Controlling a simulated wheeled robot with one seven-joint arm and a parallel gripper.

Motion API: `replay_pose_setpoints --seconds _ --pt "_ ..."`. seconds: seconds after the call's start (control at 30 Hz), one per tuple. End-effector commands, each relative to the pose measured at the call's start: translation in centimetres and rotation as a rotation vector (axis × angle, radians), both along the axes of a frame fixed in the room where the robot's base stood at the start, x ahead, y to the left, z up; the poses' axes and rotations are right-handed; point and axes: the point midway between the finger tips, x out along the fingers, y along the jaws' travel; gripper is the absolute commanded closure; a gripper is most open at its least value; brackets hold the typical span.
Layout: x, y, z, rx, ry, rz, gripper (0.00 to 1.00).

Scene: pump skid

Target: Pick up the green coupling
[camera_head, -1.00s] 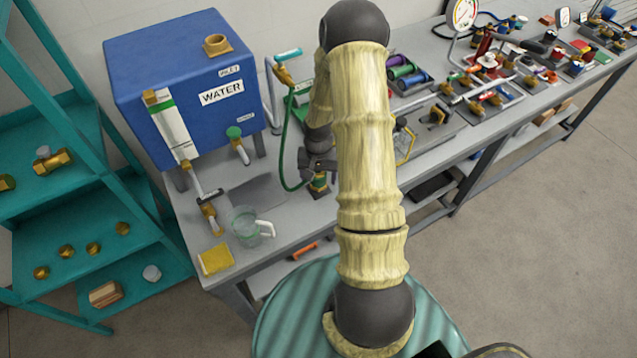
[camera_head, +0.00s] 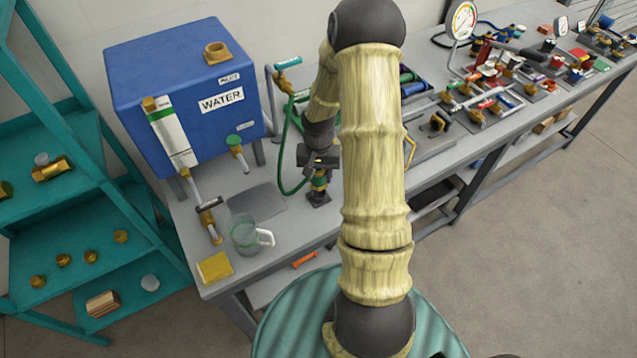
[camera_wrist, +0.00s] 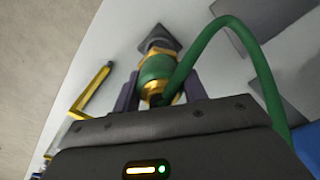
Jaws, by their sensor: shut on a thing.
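The green coupling (camera_head: 319,183) is a green-banded brass fitting on the bench, left of my arm's large link in the head view. It also shows in the wrist view (camera_wrist: 155,68), with a green hose (camera_wrist: 205,45) curving away from its near end. My gripper (camera_head: 319,164) comes down over its top and is shut on it. In the wrist view the dark fingers of my gripper (camera_wrist: 158,88) stand on both sides of the coupling. A dark square base (camera_wrist: 158,40) lies at its far end; whether the coupling touches it I cannot tell.
A blue water tank (camera_head: 185,95) stands at the back left. A clear jug (camera_head: 245,237) and a yellow sponge (camera_head: 214,267) are near the bench's left end. A teal shelf (camera_head: 95,190) stands further left. Several tools and fittings crowd the bench to the right.

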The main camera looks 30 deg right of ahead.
Motion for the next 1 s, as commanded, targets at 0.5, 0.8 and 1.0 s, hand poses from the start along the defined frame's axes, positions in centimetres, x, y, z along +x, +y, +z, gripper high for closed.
replay_pose_setpoints --seconds 0.5,0.8,1.0 --pt "0.0 0.0 5.6 0.001 0.001 0.001 0.85" --pt "0.0 0.0 5.5 0.001 0.001 0.001 0.85" --pt "0.0 0.1 5.5 0.001 0.001 0.002 0.85"
